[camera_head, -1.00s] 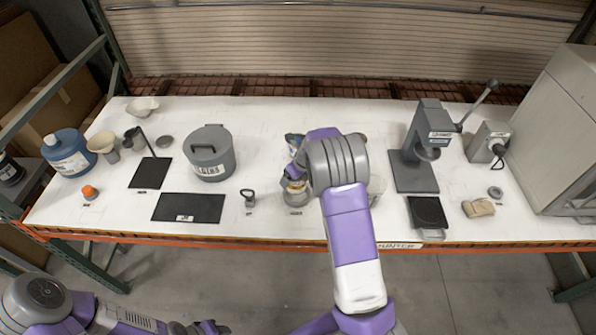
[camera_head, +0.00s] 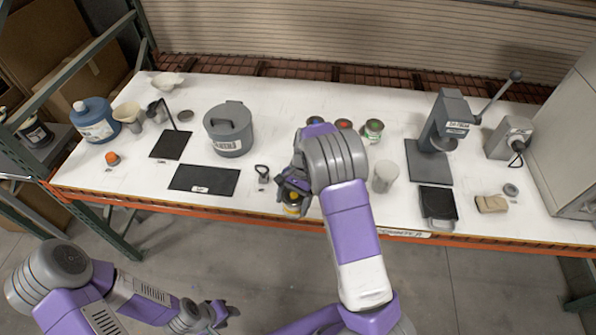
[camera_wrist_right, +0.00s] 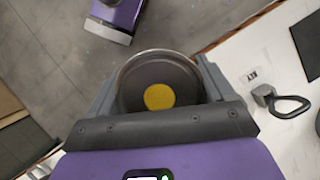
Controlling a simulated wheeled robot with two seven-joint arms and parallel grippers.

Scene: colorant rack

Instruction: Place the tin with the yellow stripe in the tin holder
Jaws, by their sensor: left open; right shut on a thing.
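The tin with the yellow stripe (camera_head: 292,204) is in my right gripper (camera_head: 293,194), at the table's front edge, partly covered by the fingers. In the right wrist view the tin's dark round lid with a yellow dot (camera_wrist_right: 159,96) sits between the fingers, with floor showing beyond it. My left gripper (camera_head: 221,314) is open and empty, low in front of the table. I cannot tell which object is the tin holder; it may be hidden behind my right arm.
A red-topped tin (camera_head: 344,124) and a green-striped tin (camera_head: 373,131) stand behind my right arm. A pale cup (camera_head: 384,177) stands to its right. A grey ring-handled tool (camera_head: 262,174) is left of the held tin. A grey lidded pot (camera_head: 229,129) and a press (camera_head: 437,135) stand farther off.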

